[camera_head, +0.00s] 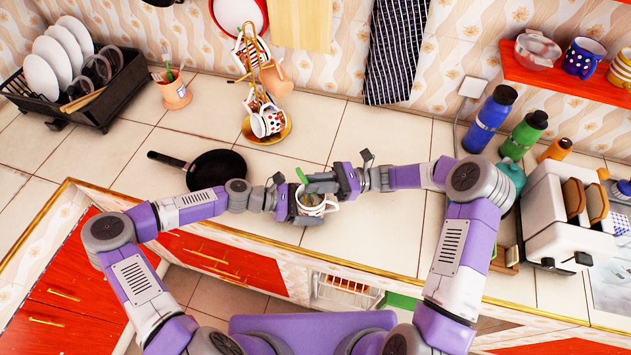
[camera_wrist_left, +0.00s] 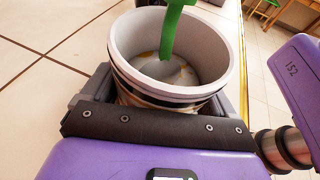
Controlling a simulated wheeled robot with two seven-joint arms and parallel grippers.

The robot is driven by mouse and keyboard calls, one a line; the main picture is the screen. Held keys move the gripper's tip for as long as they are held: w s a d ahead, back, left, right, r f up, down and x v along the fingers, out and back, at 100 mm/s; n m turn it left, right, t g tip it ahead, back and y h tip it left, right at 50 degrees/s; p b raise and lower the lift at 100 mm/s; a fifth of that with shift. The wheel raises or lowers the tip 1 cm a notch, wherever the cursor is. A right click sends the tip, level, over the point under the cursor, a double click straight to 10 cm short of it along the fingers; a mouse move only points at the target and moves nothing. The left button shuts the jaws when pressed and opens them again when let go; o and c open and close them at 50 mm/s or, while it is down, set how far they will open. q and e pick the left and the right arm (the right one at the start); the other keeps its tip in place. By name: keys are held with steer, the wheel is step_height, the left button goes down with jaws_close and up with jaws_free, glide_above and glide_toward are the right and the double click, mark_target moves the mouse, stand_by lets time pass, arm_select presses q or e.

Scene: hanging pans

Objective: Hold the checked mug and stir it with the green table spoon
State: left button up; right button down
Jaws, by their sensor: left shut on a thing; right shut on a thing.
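The checked mug (camera_head: 314,203) is held over the front part of the counter. My left gripper (camera_head: 296,206) is shut on it. In the left wrist view the mug (camera_wrist_left: 215,82) is pale with dark bands low on its side, and its open mouth shows. The green spoon (camera_wrist_left: 175,30) reaches down into the mug, with its bowl near the inner bottom. In the head view a bit of the green spoon (camera_head: 302,176) shows above the mug. My right gripper (camera_head: 318,183) is shut on the spoon, just above the mug; its fingers hide part of both.
A black frying pan (camera_head: 216,168) lies left of my grippers. A mug tree (camera_head: 272,126) with several mugs stands behind. A white toaster (camera_head: 560,220) and bottles (camera_head: 490,120) stand at the right. A dish rack (camera_head: 90,95) is at the back left.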

arm_select(q)
steer(key=o, duration=0.8)
steer(key=v, duration=1.2)
